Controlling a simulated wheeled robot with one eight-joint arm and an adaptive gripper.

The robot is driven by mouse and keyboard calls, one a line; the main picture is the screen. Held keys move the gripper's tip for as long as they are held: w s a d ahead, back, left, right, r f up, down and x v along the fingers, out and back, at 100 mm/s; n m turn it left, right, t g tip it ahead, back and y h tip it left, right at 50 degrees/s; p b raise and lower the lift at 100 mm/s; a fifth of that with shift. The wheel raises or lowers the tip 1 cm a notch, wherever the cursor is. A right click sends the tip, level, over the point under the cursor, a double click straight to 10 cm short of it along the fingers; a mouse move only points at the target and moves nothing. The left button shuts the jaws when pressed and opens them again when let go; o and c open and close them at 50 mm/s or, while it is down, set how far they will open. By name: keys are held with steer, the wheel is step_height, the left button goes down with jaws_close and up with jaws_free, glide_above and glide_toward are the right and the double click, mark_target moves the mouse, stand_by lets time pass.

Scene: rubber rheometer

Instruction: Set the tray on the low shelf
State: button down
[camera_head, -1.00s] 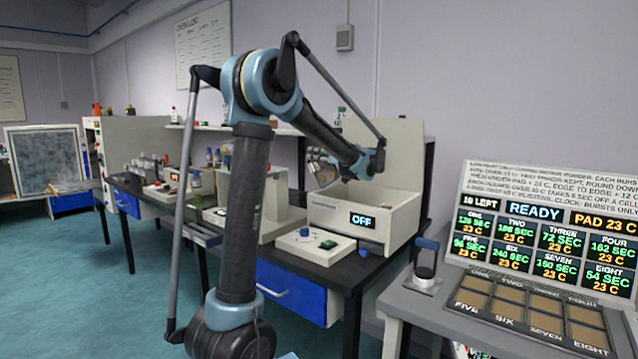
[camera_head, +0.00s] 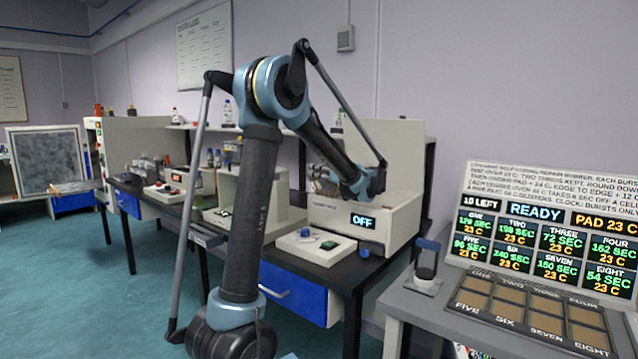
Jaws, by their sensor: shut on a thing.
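My gripper (camera_head: 322,180) is small in the view, at the end of my bent arm. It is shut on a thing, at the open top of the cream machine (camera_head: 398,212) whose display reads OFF. The held thing is too small and too covered to tell whether it is the tray. The lower part of the gripper is partly hidden by the machine's front wall. I cannot pick out a low shelf for certain; a pale shelf (camera_head: 285,131) runs along the wall behind the bench.
Blue drawers (camera_head: 292,292) are below. At right, a grey bench (camera_head: 436,303) holds a labelled pad grid (camera_head: 530,308) and a display reading READY. Teal floor is free at left.

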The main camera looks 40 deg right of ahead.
mark_target(319, 186)
steer(key=shift+s+d+f, duration=0.15)
steer(key=shift+s+f, duration=1.15)
steer(key=shift+f, duration=0.1)
steer(key=shift+f, duration=0.15)
steer(key=c, duration=1.6)
jaws_free()
steer(key=shift+o, duration=0.2)
